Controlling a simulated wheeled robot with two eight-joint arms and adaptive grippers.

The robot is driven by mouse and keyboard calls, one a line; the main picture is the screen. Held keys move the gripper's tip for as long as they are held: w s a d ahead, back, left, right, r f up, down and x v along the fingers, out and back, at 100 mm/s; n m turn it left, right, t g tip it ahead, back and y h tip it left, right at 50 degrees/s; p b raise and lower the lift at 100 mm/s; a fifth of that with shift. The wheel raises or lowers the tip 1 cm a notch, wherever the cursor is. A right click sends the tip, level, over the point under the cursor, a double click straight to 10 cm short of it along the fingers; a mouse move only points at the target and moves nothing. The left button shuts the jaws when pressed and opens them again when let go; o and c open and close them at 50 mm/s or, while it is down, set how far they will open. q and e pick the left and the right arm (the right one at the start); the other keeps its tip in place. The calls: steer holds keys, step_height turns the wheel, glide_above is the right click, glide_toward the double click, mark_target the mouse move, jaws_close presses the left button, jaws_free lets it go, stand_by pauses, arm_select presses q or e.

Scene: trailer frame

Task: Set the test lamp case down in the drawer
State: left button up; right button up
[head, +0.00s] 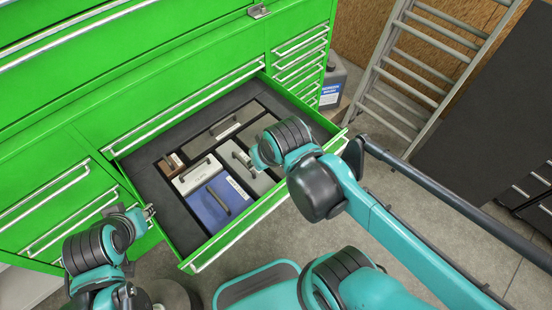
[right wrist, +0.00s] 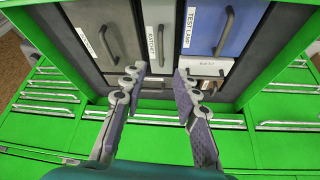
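The test lamp case (head: 224,212) is blue with a dark handle. It lies in the open drawer (head: 146,176), in the front left part of the dark insert. In the right wrist view the blue case (right wrist: 238,40) is at the upper right, with its TEST LAMP label readable. My right gripper (right wrist: 160,76) is open and empty above the drawer, to one side of the blue case and apart from it. In the head view its wrist hides part of the drawer's right side. My left gripper (head: 150,211) is beside the drawer's left side; its fingers are too small to read.
A grey case (head: 238,158), a pale case (head: 198,177), a small brown case (head: 171,166) and a long grey case (head: 220,128) share the drawer. The green cabinet (head: 75,95) stands behind. A ladder (head: 408,66) and a jug (head: 334,84) are to the right.

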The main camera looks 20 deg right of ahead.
steer(key=shift+m+t+h, duration=0.3)
steer(key=shift+m+t, duration=0.1)
steer(key=shift+t, duration=0.5)
steer(key=d, duration=0.1)
steer(key=s+d, duration=0.1)
steer(key=d, duration=0.1)
steer(key=shift+s+d+r, duration=0.1)
steer(key=shift+s+d, duration=0.25)
steer(key=shift+f+b, duration=0.7)
